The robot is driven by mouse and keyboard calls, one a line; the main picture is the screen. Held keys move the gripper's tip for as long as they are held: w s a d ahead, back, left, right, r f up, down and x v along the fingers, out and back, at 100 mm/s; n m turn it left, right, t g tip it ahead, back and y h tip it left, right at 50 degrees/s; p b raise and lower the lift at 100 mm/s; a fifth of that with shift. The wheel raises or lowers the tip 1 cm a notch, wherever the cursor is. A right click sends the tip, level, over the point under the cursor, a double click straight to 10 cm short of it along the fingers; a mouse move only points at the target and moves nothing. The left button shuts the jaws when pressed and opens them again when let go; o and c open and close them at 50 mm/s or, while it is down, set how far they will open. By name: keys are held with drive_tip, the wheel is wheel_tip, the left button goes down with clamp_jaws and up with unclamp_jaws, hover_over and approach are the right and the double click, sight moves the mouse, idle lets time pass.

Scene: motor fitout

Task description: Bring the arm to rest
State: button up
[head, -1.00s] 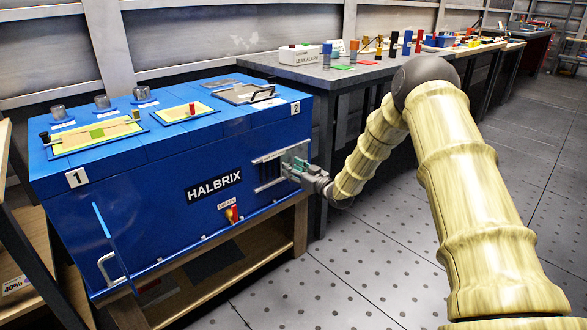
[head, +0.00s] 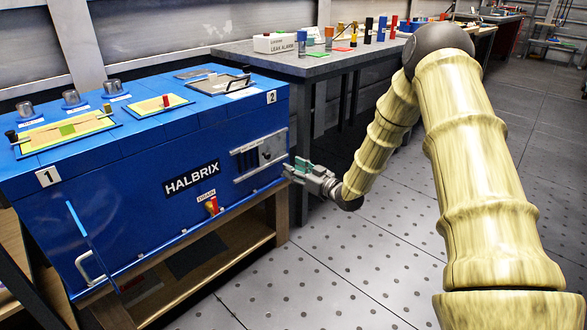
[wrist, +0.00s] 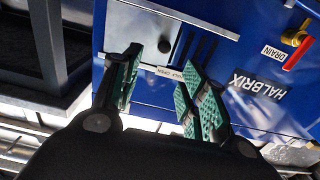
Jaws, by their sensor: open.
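My gripper (head: 290,170) is at the right end of the blue HALBRIX cabinet (head: 110,205), just off its front corner, below and right of a grey slotted panel (head: 258,155) with a dark knob. In the wrist view my gripper (wrist: 158,72) has its two green-padded fingers apart with nothing between them. Beyond them the slotted panel (wrist: 150,25) and its label strip show. The arm reaches in from the right, bent at a dark elbow joint. In the head view the fingertips are small, and I cannot tell whether they touch the cabinet.
The cabinet stands on a wooden stand (head: 230,250). A red and yellow drain valve (head: 212,205) and a white handle (head: 90,266) stick out from its front. Behind it a grey workbench (head: 330,66) carries several coloured parts. The perforated floor (head: 330,265) is clear.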

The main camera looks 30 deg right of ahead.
idle(0.3)
drive_tip(key=s+a+f+m+g+h, duration=0.2)
drive_tip(key=s+a+f+g, duration=0.2)
drive_tip(key=s+a+f, duration=0.55)
drive_tip(key=s+a+f+m+g+h, duration=0.15)
drive_tip(key=s+a+f+g, duration=0.25)
drive_tip(key=s+f, duration=0.95)
drive_tip(key=s+a+f+g+h, duration=0.1)
drive_tip(key=s+a+f+g, duration=0.2)
drive_tip(key=s, duration=0.8)
drive_tip(key=s+f+g+h, duration=0.1)
drive_tip(key=s+f+g, duration=0.25)
drive_tip(key=s, duration=0.75)
drive_tip(key=s+a+f+g+h, duration=0.1)
drive_tip(key=s+a+f+g, duration=0.3)
drive_tip(key=s, duration=0.7)
wheel_tip(320, 180, up, 33)
drive_tip(key=d+t+p, duration=0.1)
drive_tip(key=d+p, duration=0.1)
drive_tip(key=p, duration=3.1)
drive_tip(key=shift+m, duration=0.45)
